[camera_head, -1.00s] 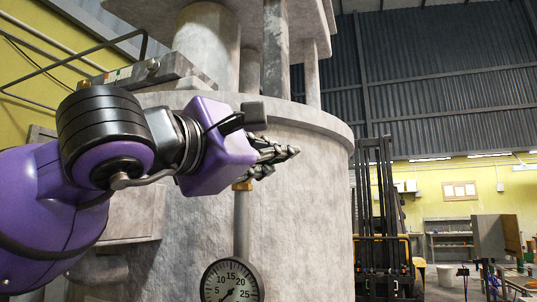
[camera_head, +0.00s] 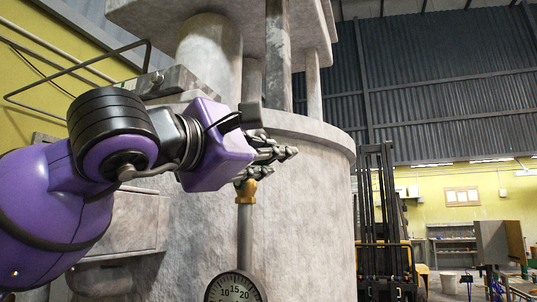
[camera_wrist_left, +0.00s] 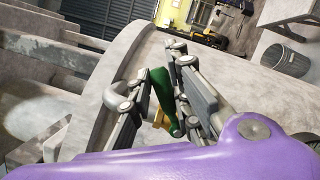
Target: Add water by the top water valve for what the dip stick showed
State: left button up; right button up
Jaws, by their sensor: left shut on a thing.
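My left gripper (camera_head: 270,157) reaches in from the left in front of the tall grey press vessel (camera_head: 300,215). In the left wrist view, its fingers (camera_wrist_left: 158,98) lie on both sides of a green valve lever (camera_wrist_left: 162,92) and are shut on it. A brass valve body (camera_head: 247,190) sits just below the fingers on a vertical pipe (camera_head: 244,235); brass also shows under the lever in the wrist view (camera_wrist_left: 160,119). The lever is hidden behind the gripper in the head view. No dip stick or water is seen. My right gripper is out of view.
A round dial gauge (camera_head: 234,289) is below the valve pipe, partly cut off. A forklift mast (camera_head: 377,215) stands behind the vessel at right. A grey bin (camera_wrist_left: 284,58) and a table (camera_wrist_left: 290,12) show at the wrist view's upper right.

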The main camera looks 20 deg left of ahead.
pick_arm(q)
jog(key=shift+a+r, duration=0.1)
jog(key=shift+r, duration=0.1)
jog(key=shift+o, duration=1.3)
jog(key=shift+a+r, duration=0.7)
jog(key=shift+r, duration=0.2)
jog(key=o, duration=0.9)
jog(key=shift+a+f, duration=0.2)
jog(key=shift+a, duration=0.05)
jog(key=shift+o, duration=0.2)
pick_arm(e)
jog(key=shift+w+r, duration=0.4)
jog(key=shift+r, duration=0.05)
pick_arm(q)
jog(key=shift+s+d, duration=0.1)
jog(key=shift+d, duration=0.1)
jog(key=v, duration=1.2)
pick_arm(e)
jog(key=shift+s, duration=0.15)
